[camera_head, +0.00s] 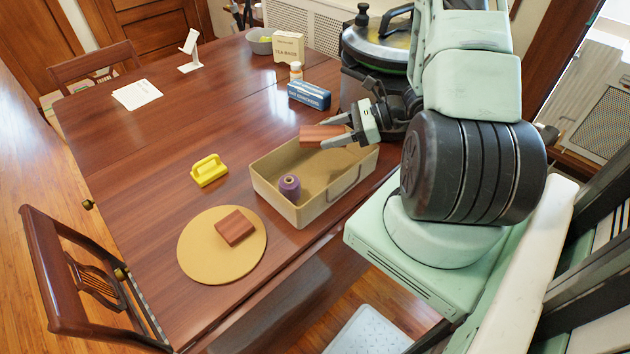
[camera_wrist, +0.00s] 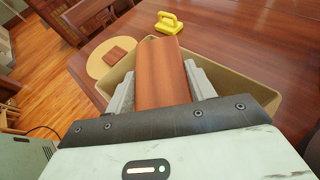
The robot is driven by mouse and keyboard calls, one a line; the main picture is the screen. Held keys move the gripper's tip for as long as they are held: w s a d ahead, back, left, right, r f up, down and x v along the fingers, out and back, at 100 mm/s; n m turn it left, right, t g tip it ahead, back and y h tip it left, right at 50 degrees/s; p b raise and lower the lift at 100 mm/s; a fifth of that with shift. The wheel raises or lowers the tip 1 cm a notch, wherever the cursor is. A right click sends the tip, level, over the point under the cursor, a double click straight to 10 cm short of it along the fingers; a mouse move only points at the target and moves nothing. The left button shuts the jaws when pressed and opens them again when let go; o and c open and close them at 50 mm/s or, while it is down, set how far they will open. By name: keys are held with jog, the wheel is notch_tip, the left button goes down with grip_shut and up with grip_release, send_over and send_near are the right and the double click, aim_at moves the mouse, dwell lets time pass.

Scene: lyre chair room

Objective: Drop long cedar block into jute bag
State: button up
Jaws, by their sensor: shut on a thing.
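My gripper (camera_head: 337,133) is shut on a long reddish-brown cedar block (camera_head: 315,135). It holds the block over the far end of the open tan jute bag (camera_head: 318,207), which has low box-like walls. In the wrist view the block (camera_wrist: 161,75) lies between the two grey fingers, with the bag's rim (camera_wrist: 121,72) showing beyond and around it. A purple spool (camera_head: 290,187) stands inside the bag at its near end. A shorter reddish-brown block (camera_head: 235,227) lies on a round tan mat (camera_head: 199,252) to the left.
A yellow handled tool (camera_head: 209,171) sits left of the bag. A blue box (camera_head: 309,95), an orange-and-white bottle (camera_head: 296,72), a tea bags box (camera_head: 288,46) and a large lidded pot (camera_head: 372,60) stand behind. The table's left middle is clear.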

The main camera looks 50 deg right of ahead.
notch_tip(320, 180, down, 6)
jog(key=b, duration=0.4)
jog(key=shift+s, duration=0.1)
jog(key=o, duration=1.1)
jog(key=shift+c, duration=0.2)
jog(key=b+v, duration=0.1)
jog(key=v, duration=1.6)
jog(key=shift+s+b, duration=0.25)
jog(key=shift+b, duration=0.1)
jog(key=shift+d+r, duration=0.1)
